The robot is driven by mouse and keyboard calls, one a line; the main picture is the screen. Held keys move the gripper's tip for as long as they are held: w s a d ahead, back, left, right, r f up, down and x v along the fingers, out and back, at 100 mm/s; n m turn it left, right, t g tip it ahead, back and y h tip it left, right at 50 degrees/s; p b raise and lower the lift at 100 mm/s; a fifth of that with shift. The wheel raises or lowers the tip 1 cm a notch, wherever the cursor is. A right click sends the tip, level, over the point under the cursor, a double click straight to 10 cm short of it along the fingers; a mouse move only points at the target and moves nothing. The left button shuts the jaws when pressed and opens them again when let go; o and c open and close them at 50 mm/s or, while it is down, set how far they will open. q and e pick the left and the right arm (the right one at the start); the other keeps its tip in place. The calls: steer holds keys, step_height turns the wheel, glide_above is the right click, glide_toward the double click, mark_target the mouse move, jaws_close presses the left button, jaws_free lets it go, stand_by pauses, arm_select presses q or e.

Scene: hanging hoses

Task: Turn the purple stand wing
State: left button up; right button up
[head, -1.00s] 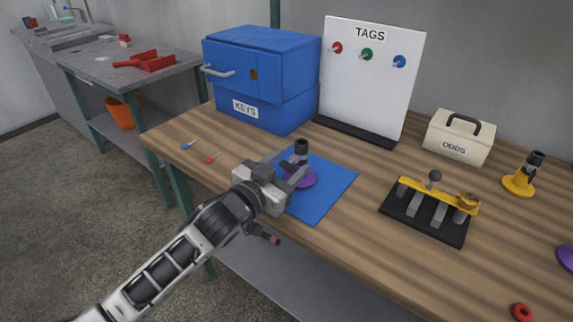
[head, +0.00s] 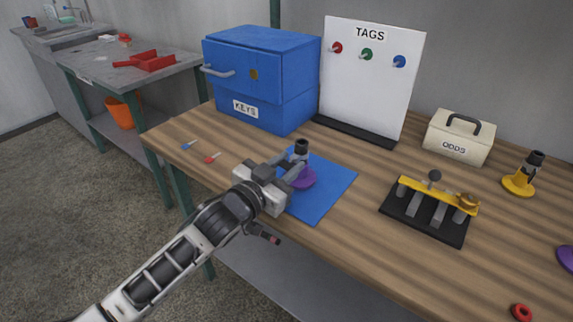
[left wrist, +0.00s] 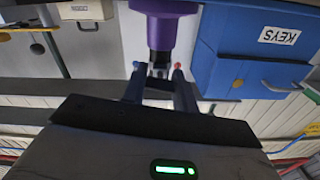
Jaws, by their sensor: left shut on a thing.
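The purple stand (head: 304,179) is upright on a blue mat (head: 334,187), with a purple base and a dark upper part. It also shows in the left wrist view (left wrist: 172,32) as a purple body with a dark neck. My left gripper (head: 290,167) reaches it from the left, low over the mat. In the left wrist view its fingers (left wrist: 159,78) are shut on the small grey wing at the stand's dark neck. The wing is mostly hidden between the fingertips. My right gripper is not in view.
A blue KEYS cabinet (head: 262,75) and a white TAGS board (head: 369,85) stand behind. To the right are a black rack with a yellow bar (head: 437,195), an ODDS box (head: 458,138) and a yellow stand (head: 519,184). Small blue and red keys (head: 212,158) lie left of the mat.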

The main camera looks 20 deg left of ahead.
arm_select(q)
steer(key=shift+m, duration=0.4)
steer(key=m+p, duration=0.2)
steer(key=m, duration=0.2)
steer(key=m+p, duration=0.1)
steer(key=m, duration=0.5)
stand_by(0.6)
steer(key=o, duration=1)
